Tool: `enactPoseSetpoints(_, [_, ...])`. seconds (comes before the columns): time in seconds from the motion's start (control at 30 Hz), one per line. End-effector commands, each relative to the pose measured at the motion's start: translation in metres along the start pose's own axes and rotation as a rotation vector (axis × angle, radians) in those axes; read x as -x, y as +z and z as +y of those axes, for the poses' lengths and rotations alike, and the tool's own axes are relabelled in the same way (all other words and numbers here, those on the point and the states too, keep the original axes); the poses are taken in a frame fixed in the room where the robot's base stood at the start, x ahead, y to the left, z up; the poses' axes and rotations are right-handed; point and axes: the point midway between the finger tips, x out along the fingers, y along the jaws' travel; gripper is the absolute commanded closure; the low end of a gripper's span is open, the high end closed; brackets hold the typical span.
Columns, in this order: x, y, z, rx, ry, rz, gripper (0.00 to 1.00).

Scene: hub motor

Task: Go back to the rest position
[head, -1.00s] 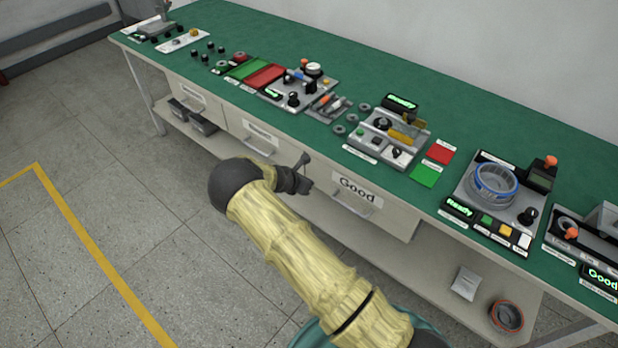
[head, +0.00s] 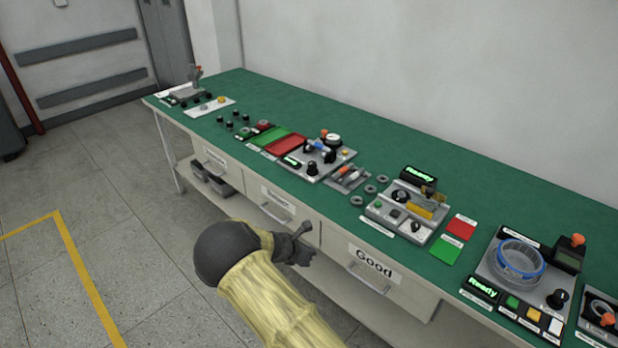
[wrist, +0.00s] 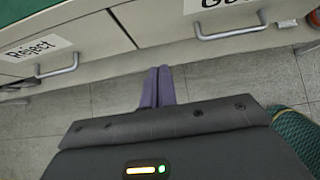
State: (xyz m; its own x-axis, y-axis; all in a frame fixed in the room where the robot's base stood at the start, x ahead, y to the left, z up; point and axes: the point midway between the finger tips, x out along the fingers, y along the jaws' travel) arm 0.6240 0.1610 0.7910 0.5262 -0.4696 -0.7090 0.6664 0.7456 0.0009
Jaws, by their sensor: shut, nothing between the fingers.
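My gripper (head: 304,246) is in front of the bench drawers in the head view, below the table top and clear of it. In the wrist view its two purple-grey fingers (wrist: 157,88) are together with nothing between them. The arm's yellow sleeve runs down to the bottom edge of the head view. The gripper is near the drawer labelled Good (head: 373,263) and the drawer labelled Reject (wrist: 38,50). Both drawers look shut.
The green table top (head: 330,215) carries several stations. A ring-shaped part with a blue band (head: 518,262) sits on the right station. A red square (head: 461,227) and a green square (head: 445,250) lie beside the middle station. The floor at left, with a yellow line (head: 80,270), is clear.

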Motion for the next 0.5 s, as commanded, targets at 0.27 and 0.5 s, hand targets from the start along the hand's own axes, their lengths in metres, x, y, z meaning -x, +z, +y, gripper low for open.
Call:
enactPoseSetpoints(0.27, [0.006,0.027,-0.031,-0.200,-0.053,0.064,1.00])
enactPoseSetpoints(0.5, [0.045,0.065,-0.095,-0.701,-0.178,0.219,1.00])
